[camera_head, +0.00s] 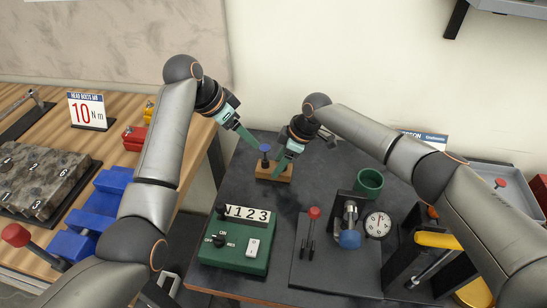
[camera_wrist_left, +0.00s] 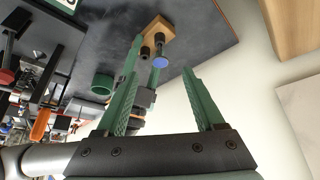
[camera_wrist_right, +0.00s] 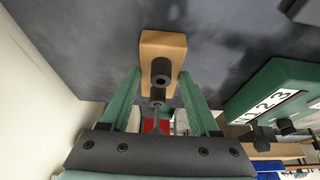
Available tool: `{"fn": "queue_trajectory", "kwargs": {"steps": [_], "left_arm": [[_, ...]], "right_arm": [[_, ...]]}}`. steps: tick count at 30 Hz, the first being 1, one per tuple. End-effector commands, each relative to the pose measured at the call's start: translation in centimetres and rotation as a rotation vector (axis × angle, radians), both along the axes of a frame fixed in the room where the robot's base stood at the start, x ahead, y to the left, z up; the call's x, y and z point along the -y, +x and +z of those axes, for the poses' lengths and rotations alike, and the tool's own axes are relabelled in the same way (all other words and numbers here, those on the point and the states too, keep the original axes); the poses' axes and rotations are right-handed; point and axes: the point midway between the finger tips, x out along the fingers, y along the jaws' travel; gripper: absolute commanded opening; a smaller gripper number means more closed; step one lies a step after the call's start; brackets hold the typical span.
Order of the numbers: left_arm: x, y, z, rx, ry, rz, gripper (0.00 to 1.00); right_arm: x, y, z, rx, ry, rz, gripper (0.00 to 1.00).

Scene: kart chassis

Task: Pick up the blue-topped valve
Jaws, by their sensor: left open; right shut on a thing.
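The blue-topped valve (camera_head: 265,148) stands upright on a small wooden block (camera_head: 263,173) at the far side of the dark table. Its blue cap (camera_wrist_left: 160,61) also shows in the left wrist view, beside a dark post on the block. My left gripper (camera_head: 248,135) is open and empty, above and to the left of the valve. My right gripper (camera_head: 283,163) appears shut on the wooden block; its fingers reach the block's sides in the right wrist view (camera_wrist_right: 160,73). There a dark post stands between the fingers, and I cannot make out the blue cap.
A green box with number tiles (camera_head: 232,255) sits nearer on the left. A green cup (camera_head: 368,183) stands right of the block. A red-topped piece (camera_head: 313,213) and a dial gauge (camera_head: 378,224) are on a fixture in front. Left of the block the table is clear.

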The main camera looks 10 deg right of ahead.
Motion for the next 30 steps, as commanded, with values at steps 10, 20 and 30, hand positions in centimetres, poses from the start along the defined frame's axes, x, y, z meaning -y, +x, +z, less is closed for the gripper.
{"fn": "queue_trajectory", "kwargs": {"steps": [10,20,30], "left_arm": [[0.0,0.1,0.5,-0.237,-0.102,0.474,0.7],[0.0,0.1,0.9,-0.508,-0.217,1.007,0.7],[0.1,0.1,1.4,-0.791,-0.337,1.553,0.7]], "right_arm": [[0.0,0.0,0.1,0.001,0.001,0.0,0.0],[0.0,0.0,0.1,0.001,0.001,0.0,0.0],[0.0,0.0,0.1,0.001,0.001,0.0,0.0]]}}
